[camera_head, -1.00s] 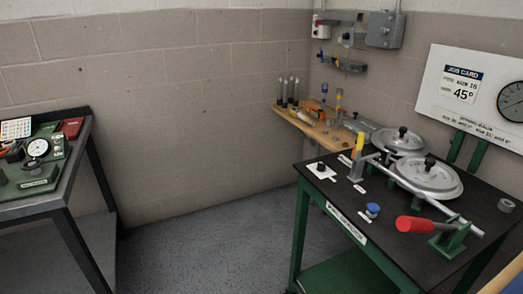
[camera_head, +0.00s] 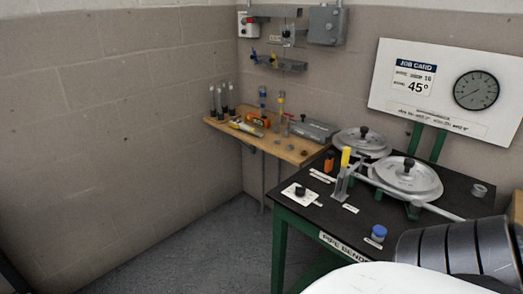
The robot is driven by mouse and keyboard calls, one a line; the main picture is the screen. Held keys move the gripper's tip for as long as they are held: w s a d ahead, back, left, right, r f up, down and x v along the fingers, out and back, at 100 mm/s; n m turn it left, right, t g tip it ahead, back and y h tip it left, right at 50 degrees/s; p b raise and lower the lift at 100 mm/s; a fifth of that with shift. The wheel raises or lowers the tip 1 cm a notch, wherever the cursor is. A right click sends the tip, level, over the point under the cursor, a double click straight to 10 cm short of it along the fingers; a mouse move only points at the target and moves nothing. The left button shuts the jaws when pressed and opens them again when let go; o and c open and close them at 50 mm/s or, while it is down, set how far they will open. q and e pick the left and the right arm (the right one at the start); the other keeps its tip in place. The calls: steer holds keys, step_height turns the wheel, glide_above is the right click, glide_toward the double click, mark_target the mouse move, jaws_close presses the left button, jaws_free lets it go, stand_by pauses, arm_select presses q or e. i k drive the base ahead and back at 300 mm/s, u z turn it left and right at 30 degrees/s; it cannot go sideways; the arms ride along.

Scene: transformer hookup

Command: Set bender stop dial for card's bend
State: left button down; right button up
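The job card (camera_head: 413,82) on the white board reads 45°; its smaller print is not fully legible. The pipe bender stands on the black-topped table (camera_head: 335,213), with two grey round discs, a near one (camera_head: 425,187) and a far one (camera_head: 375,145), each with a black knob. I cannot tell for sure which of these is the stop dial. My arm, white and black-ribbed, fills the lower right and covers the table's front right. Neither gripper is in view.
A round gauge (camera_head: 477,91) sits beside the card. A yellow-topped post (camera_head: 344,162), a blue knob (camera_head: 378,233) and a grey ring (camera_head: 479,190) are on the table. A wooden shelf (camera_head: 277,147) with tools is behind it. Floor at left is clear.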

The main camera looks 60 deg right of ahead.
mark_target(300, 191)
steer(key=z, duration=0.65)
steer(key=i, duration=1.1)
steer(key=z, duration=1)
